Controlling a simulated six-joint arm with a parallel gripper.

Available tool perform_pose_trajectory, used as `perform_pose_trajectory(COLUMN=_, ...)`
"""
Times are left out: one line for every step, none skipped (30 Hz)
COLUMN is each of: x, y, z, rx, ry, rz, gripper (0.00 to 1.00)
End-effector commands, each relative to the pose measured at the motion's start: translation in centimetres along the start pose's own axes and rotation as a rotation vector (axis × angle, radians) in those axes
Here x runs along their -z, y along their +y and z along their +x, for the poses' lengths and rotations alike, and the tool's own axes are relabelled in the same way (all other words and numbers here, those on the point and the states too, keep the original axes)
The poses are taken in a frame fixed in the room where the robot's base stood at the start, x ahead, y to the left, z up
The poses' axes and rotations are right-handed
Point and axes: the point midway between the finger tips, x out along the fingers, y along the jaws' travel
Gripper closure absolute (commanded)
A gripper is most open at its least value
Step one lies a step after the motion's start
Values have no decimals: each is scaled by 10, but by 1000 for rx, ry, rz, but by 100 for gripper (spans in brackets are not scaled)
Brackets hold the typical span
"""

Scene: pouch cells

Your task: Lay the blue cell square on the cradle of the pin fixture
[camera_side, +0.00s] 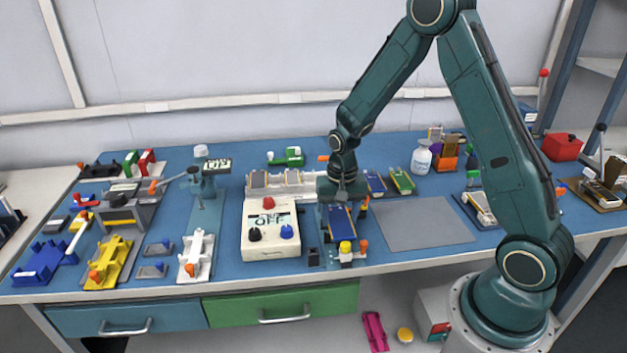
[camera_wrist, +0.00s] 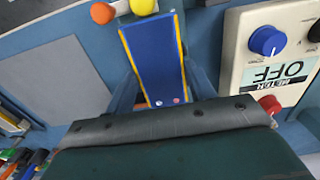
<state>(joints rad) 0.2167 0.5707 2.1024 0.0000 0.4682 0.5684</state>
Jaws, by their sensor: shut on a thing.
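The blue cell (camera_side: 341,218) is a flat blue plate, seen in the side view below my wrist. In the wrist view the blue cell (camera_wrist: 153,55) has yellow long edges and two small round marks near its close end. My gripper (camera_side: 340,207) is shut on it, with a finger along each long side; the gripper also shows in the wrist view (camera_wrist: 162,88). The pin fixture, with its yellow knob (camera_side: 345,247) and orange knob (camera_side: 363,244), is at the cell's front end. The cradle is mostly hidden, so I cannot tell whether the cell touches it.
A cream meter box (camera_side: 270,230) reading OFF stands close on the left. A bare grey mat (camera_side: 420,222) lies to the right. A rack (camera_side: 285,184) with cells stands behind. A white bottle (camera_side: 421,160) and several coloured fixtures stand farther off.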

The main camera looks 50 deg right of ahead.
Motion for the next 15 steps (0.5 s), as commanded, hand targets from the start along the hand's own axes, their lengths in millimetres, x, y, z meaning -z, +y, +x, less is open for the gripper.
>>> perform_pose_trajectory(x=0, y=0, z=4, rx=0, ry=-1, rz=0, gripper=66)
perform_pose_trajectory(x=0, y=0, z=5, rx=-1, ry=-1, rz=0, gripper=66)
perform_pose_trajectory(x=0, y=0, z=8, rx=-1, ry=-1, rz=0, gripper=66)
perform_pose_trajectory(x=0, y=0, z=10, rx=-1, ry=-1, rz=0, gripper=66)
perform_pose_trajectory(x=0, y=0, z=11, rx=-1, ry=-1, rz=0, gripper=66)
perform_pose_trajectory(x=0, y=0, z=13, rx=0, ry=0, rz=0, gripper=66)
perform_pose_trajectory(x=0, y=0, z=14, rx=0, ry=0, rz=0, gripper=66)
perform_pose_trajectory(x=0, y=0, z=15, rx=0, ry=0, rz=0, gripper=66)
perform_pose_trajectory(x=0, y=0, z=16, rx=0, ry=0, rz=0, gripper=66)
perform_pose_trajectory(x=0, y=0, z=17, rx=0, ry=0, rz=0, gripper=66)
perform_pose_trajectory(x=0, y=0, z=18, rx=0, ry=0, rz=0, gripper=66)
perform_pose_trajectory(x=0, y=0, z=18, rx=0, ry=0, rz=0, gripper=66)
perform_pose_trajectory(x=0, y=0, z=19, rx=0, ry=0, rz=0, gripper=66)
perform_pose_trajectory(x=0, y=0, z=20, rx=0, ry=0, rz=0, gripper=66)
perform_pose_trajectory(x=0, y=0, z=20, rx=0, ry=0, rz=0, gripper=66)
